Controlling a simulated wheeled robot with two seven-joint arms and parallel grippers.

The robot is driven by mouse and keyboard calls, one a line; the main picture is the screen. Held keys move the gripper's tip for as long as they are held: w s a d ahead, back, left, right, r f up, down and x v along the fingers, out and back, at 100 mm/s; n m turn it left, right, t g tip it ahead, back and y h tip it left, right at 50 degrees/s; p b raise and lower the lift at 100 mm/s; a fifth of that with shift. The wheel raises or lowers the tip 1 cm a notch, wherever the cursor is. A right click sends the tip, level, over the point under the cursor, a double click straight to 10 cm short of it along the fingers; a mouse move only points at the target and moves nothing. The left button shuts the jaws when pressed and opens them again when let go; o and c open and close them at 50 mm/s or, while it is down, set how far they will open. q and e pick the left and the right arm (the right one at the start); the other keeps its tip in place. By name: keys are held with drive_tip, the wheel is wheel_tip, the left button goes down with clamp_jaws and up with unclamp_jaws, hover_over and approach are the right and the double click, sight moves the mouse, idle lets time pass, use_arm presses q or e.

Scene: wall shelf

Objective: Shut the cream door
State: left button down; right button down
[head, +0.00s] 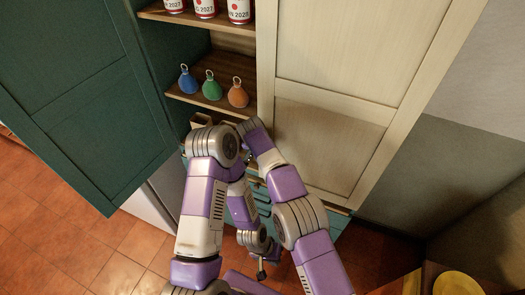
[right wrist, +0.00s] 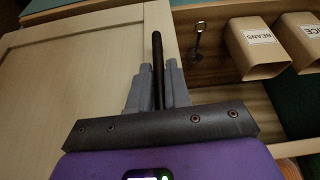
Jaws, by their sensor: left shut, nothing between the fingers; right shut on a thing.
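The cream door (head: 340,65) fills the upper right of the head view. Its left edge runs beside the open shelves, which still show to its left. In the right wrist view the door (right wrist: 75,75) is at the left, with shelf space past its edge. My right gripper (right wrist: 158,90) is shut on a dark upright bar (right wrist: 157,50), which looks like the door's handle. In the head view the right gripper is hidden behind my arms. My left gripper (head: 261,271) is shut and empty, hanging low over the floor, apart from the door.
A dark green door (head: 85,95) stands open at the left. The shelf (head: 205,98) holds blue, green and orange ringed objects, with cans above. Labelled boxes (right wrist: 258,48) and a key-like metal piece (right wrist: 198,38) sit beside the door edge. A yellow round thing (head: 458,284) is at lower right.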

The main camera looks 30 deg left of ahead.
drive_tip(key=shift+w+d+r, duration=0.1)
drive_tip(key=shift+w, duration=0.1)
drive_tip(key=c, duration=1.4)
unclamp_jaws()
drive_tip(key=shift+o, duration=1.2)
drive_tip(key=shift+w, duration=0.2)
drive_tip(key=shift+s, duration=0.1)
drive_tip(key=shift+s, duration=0.1)
drive_tip(key=b+v, duration=0.1)
drive_tip(key=v, duration=0.6)
drive_tip(key=shift+r, duration=0.15)
